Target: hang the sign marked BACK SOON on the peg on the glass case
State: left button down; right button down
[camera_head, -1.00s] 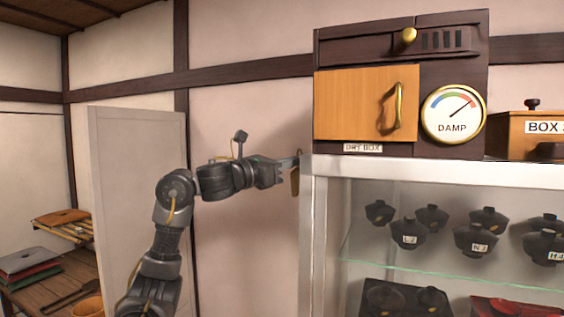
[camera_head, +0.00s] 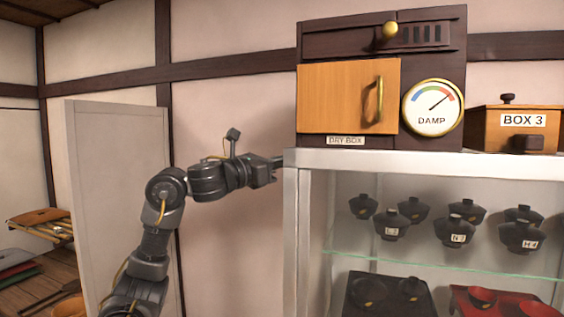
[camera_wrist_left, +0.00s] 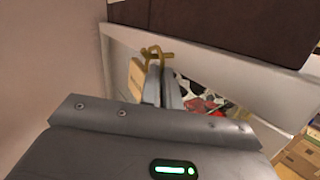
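The glass case (camera_head: 291,225) stands at the right in the head view. My left gripper (camera_head: 280,162) reaches its upper left corner, where its fingertips are hidden. In the left wrist view the gripper's two grey fingers (camera_wrist_left: 162,88) are close together at the case's side. A tan wooden sign (camera_wrist_left: 136,80) hangs just left of them; its lettering is too small to read. A brass piece (camera_wrist_left: 157,52) runs above and down between the fingertips. I cannot tell which of it is the sign's hanger and which the peg. My right gripper is not in view.
A dry box (camera_head: 330,95) with a damp gauge (camera_head: 433,106) and a box marked BOX 3 (camera_head: 500,130) stand on the case. Lidded bowls (camera_head: 390,226) are inside. A pale panel (camera_head: 110,200) stands left of my arm.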

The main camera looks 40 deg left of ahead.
pick_arm(q)
jog(key=c, duration=1.5)
grip_release()
jog(key=shift+d, duration=0.1)
jog(key=shift+c, duration=0.2)
